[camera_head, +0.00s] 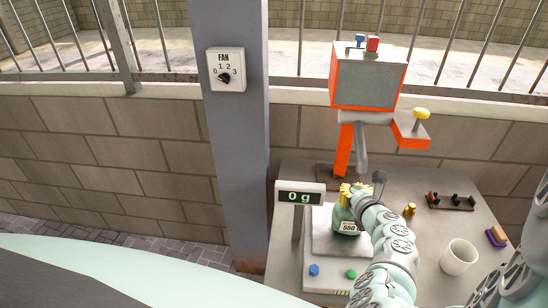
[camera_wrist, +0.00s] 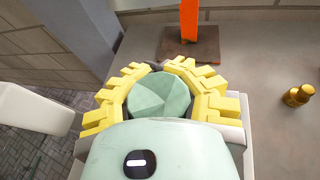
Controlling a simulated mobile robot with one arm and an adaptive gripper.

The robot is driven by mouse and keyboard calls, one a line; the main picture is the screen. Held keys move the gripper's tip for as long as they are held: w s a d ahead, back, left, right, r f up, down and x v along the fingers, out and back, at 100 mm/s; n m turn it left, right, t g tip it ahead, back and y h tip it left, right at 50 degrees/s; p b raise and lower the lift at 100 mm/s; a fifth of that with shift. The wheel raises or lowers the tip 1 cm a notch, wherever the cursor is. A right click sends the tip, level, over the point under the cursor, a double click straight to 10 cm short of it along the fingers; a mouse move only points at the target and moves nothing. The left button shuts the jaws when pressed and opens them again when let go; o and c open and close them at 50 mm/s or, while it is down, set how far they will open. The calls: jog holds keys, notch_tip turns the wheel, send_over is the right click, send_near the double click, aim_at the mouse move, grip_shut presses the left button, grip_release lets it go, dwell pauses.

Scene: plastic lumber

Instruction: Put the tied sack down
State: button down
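The tied sack (camera_head: 339,215) is pale green with a label that reads 550. In the head view it is at the scale's metal plate (camera_head: 325,244); any gap beneath it is hard to see. My gripper (camera_head: 351,192) has yellow fingers at the top of the sack. In the wrist view the yellow fingers (camera_wrist: 163,80) close around both sides of the green faceted sack top (camera_wrist: 158,97). The sack's underside is hidden there. The scale display (camera_head: 300,194) reads 0 g.
A brass weight (camera_head: 409,209), a rack of dark pegs (camera_head: 451,202) and a white cup (camera_head: 458,257) stand on the grey table to the right. An orange-and-grey machine (camera_head: 368,80) stands behind. A grey post (camera_head: 235,130) rises at the left.

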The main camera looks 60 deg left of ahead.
jog(key=c, duration=1.1)
grip_release()
jog(key=shift+d+r, duration=0.25)
jog(key=b+v, duration=0.1)
jog(key=v, duration=1)
jog(key=shift+s+d, duration=0.15)
jog(key=shift+s, duration=0.05)
